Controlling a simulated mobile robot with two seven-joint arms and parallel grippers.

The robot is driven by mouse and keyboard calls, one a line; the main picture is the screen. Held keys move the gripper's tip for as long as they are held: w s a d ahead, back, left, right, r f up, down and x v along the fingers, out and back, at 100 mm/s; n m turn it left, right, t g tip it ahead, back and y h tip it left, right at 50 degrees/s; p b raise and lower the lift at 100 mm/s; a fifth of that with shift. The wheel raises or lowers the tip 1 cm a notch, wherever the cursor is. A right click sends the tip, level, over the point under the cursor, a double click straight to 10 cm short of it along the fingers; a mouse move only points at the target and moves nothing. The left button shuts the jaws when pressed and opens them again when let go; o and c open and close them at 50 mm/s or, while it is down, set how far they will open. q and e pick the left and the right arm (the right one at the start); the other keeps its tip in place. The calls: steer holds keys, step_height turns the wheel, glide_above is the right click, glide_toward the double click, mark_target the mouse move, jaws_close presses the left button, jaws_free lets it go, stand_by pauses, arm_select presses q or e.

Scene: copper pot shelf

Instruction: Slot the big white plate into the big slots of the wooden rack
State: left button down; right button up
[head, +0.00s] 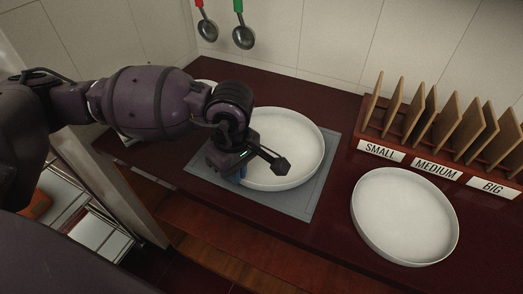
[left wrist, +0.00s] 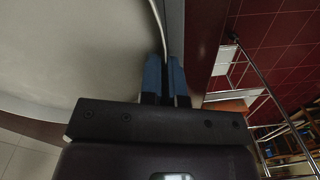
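A white plate (head: 290,140) with a raised rim lies on the grey mat (head: 314,200), partly hidden by my left arm. A second white plate (head: 405,215) lies on the counter to the right, in front of the rack. The wooden rack (head: 372,133) has upright dividers and labels SMALL, MEDIUM and BIG, with BIG at the right. No plate shows in its slots. My left gripper (head: 236,174) is at the near left rim of the plate on the mat. In the left wrist view, its blue fingers (left wrist: 165,82) are closed on either side of that rim. My right gripper is not in view.
The dark red counter (head: 335,215) is bare between the mat and the right plate. Two ladles (head: 243,36) hang on the tiled wall behind. The counter's front edge runs below the mat.

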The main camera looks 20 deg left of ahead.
arm_select(q)
step_height(320, 180, up, 20)
steer(key=p, duration=0.3)
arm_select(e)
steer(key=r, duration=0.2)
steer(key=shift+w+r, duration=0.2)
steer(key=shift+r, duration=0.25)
